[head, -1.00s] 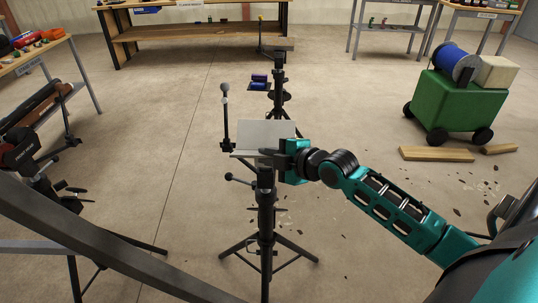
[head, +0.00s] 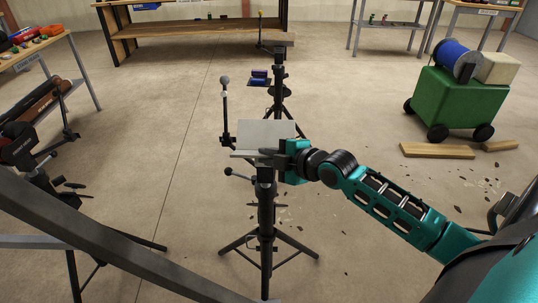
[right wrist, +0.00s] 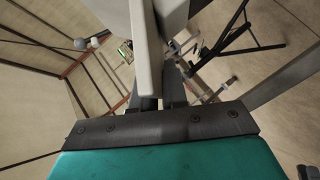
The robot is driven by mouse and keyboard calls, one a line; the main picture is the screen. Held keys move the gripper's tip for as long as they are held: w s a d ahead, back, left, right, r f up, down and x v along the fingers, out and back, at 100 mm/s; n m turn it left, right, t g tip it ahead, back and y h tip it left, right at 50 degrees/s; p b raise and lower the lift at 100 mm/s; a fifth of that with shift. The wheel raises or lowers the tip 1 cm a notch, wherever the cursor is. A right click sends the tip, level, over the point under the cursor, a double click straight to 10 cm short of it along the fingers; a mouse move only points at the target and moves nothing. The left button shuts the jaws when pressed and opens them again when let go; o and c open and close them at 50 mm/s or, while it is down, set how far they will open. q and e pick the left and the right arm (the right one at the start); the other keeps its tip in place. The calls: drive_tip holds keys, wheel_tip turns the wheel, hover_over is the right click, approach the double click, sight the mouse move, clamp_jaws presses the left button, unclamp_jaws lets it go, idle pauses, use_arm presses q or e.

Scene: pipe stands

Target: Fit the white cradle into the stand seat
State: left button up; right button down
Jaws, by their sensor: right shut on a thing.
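The white cradle (head: 266,132) is a pale angled piece in the middle of the head view. My right gripper (head: 287,158) is shut on its right side. The cradle is right above the top of the black tripod stand (head: 266,205); the cradle and gripper cover the seat, so I cannot tell whether they touch. In the right wrist view the cradle (right wrist: 143,45) rises pale and close between the short dark fingers (right wrist: 162,102). My left gripper is not in view.
A thin black upright with a ball end (head: 224,82) stands just left of the cradle. Another stand (head: 279,85) is behind it. A green cart (head: 455,100) and planks (head: 437,150) are at right. Dark tripod equipment (head: 45,175) is at left. Open floor lies between.

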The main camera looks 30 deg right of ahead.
drive_tip(key=c, duration=1.1)
unclamp_jaws()
drive_tip(key=shift+f, duration=0.25)
drive_tip(key=shift+s+d+r+p, duration=0.1)
drive_tip(key=shift+s+r+p, duration=0.3)
drive_tip(key=shift+s+p, duration=0.1)
drive_tip(key=p+v, duration=0.2)
drive_tip(key=v, duration=0.2)
drive_tip(key=shift+f+p, duration=0.1)
drive_tip(key=shift+p, duration=0.25)
drive_tip(key=p+v, duration=0.2)
drive_tip(key=v, duration=1)
drive_tip(key=shift+s+d, duration=0.15)
drive_tip(key=shift+s, duration=0.25)
